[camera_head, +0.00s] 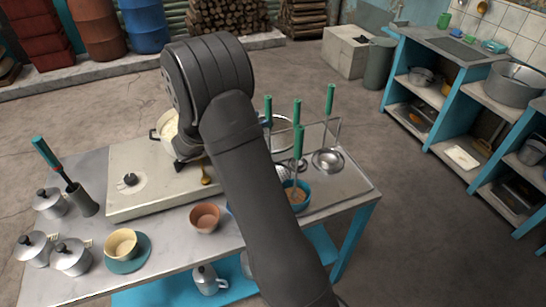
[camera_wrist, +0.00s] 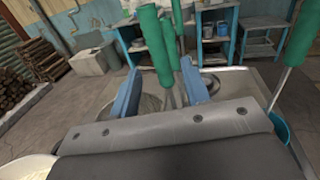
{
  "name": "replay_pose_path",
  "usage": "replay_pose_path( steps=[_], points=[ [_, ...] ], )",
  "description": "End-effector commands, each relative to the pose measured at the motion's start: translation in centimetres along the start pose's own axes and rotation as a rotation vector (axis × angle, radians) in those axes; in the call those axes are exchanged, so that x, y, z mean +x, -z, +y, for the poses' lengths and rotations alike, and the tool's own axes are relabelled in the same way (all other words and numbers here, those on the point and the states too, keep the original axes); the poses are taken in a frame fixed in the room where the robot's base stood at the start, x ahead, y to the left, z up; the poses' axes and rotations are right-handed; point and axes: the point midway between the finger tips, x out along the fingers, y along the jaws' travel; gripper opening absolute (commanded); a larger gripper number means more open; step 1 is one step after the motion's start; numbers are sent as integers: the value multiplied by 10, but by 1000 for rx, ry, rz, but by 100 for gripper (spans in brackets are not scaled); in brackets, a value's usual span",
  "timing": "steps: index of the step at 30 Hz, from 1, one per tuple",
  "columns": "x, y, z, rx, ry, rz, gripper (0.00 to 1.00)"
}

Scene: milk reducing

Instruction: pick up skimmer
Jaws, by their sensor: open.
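Several green-handled utensils hang at the right end of the table. In the head view their handles show at the left (camera_head: 268,110), middle (camera_head: 297,112), front (camera_head: 299,142) and right (camera_head: 330,98). The right one ends in a round metal bowl (camera_head: 327,160). I cannot tell which is the skimmer, as its head is hidden or unclear. My gripper (camera_wrist: 162,92) is open in the wrist view, with its two blue fingers apart. A large green handle (camera_wrist: 154,45) and its thin metal stem appear between the fingers, with no contact visible. In the head view my arm hides the gripper.
A cream pot (camera_head: 165,128) stands on the stove (camera_head: 150,165) left of my arm. A blue bowl (camera_head: 298,197) and a terracotta cup (camera_head: 205,217) are near the table's front. Another green handle (camera_wrist: 301,35) stands at the right in the wrist view.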

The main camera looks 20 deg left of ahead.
Motion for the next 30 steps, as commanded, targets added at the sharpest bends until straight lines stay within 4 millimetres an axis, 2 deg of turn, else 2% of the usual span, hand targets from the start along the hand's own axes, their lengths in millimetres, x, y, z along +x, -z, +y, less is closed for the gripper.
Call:
replay_pose_path(
  steps=[9, 16, 21, 23, 30],
  points=[
    [44, 3, -2, 0, 3, 1, 43],
    [46, 3, -2, 0, 0, 1, 43],
    [46, 3, -2, 0, 1, 1, 9],
    [46, 3, -2, 0, 1, 1, 0],
    [46, 2, -2, 0, 1, 1, 0]
  ],
)
